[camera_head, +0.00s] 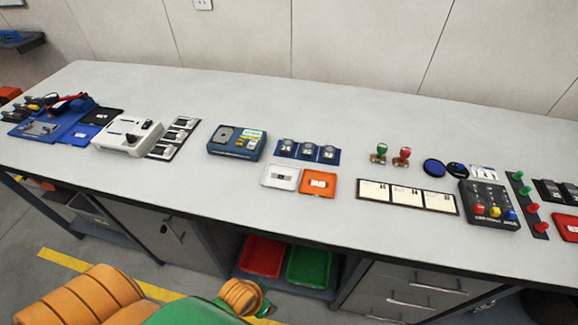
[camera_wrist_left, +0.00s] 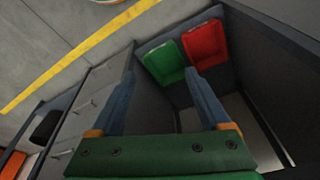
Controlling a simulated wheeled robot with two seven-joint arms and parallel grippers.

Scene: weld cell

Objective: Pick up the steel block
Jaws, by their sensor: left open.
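No single object can be told for sure as the steel block. In the head view, small grey metallic pieces sit in a row on a blue tray (camera_head: 280,155) at the middle of the bench. A grey piece (camera_head: 225,134) also lies on a dark blue unit (camera_head: 214,150) to their left. My left arm is low in front of the bench in the head view. In the left wrist view my left gripper (camera_wrist_left: 160,58) is open and empty, its two blue-grey fingers apart and away from the bench top. My right gripper is not in view.
The long grey bench (camera_head: 340,225) also holds a white device (camera_head: 128,137), an orange plate (camera_head: 319,182), stamps, white cards (camera_head: 405,194) and a black button box (camera_head: 489,206). Below are a red bin (camera_head: 262,256), a green bin (camera_head: 309,266) and drawers (camera_head: 400,290).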

